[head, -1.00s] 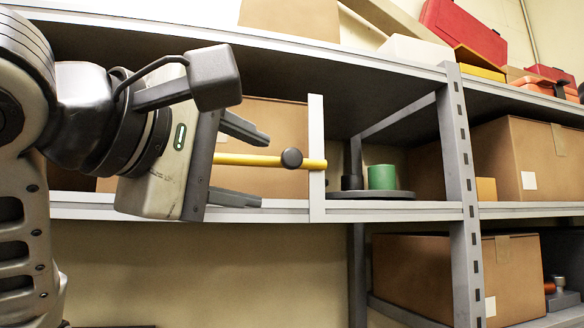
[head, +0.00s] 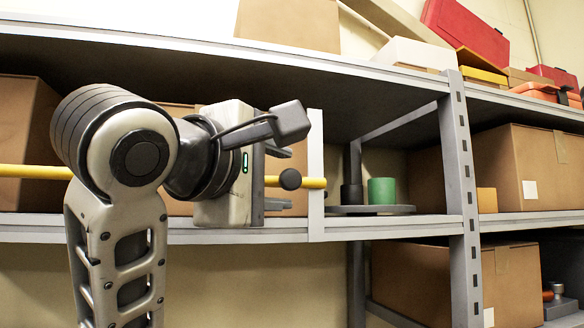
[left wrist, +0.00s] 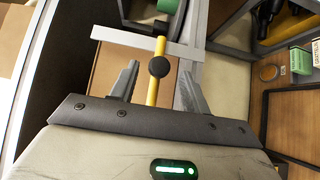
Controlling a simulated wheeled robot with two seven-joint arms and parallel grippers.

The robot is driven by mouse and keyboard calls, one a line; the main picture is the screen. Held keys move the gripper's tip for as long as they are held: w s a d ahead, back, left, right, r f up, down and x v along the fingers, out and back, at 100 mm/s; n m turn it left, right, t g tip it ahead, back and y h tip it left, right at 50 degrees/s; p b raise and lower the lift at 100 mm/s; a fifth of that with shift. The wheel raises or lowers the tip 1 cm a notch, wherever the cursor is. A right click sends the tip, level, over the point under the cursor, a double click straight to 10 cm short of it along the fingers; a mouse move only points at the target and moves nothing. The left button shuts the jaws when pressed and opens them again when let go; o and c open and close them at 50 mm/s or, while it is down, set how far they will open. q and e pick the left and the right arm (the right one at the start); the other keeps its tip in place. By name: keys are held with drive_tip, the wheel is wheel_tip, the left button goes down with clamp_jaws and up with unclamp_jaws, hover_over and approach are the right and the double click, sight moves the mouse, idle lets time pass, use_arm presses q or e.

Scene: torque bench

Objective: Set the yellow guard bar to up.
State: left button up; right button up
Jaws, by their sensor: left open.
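The yellow guard bar (head: 312,182) lies level across the front of the shelf bay, and its right end meets a pale upright post (head: 316,150). A round black knob (head: 290,179) sits on the bar near that end. My left gripper (head: 281,179) is open, pointing right along the bar, just left of the knob. In the left wrist view the bar (left wrist: 153,90) runs between the two spread fingers (left wrist: 158,70), with the knob (left wrist: 159,67) near the fingertip line. My arm and gripper hide the bar's middle stretch. My right gripper is not in view.
Behind the bar stand cardboard boxes (head: 22,125). Right of the post, a green cylinder (head: 382,191) and a dark cylinder stand on a grey disc (head: 370,210). The upper shelf edge (head: 200,45) runs above my gripper, and the lower edge (head: 400,227) below.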

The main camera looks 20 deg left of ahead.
sight(288, 179)
use_arm(q)
drive_tip(key=w, duration=0.3)
drive_tip(key=shift+w+d+r+p, duration=0.1)
drive_tip(key=shift+w+d+p, duration=0.15)
drive_tip(key=shift+p, duration=0.15)
drive_tip(key=shift+w+d, duration=0.1)
drive_tip(key=shift+w, duration=0.2)
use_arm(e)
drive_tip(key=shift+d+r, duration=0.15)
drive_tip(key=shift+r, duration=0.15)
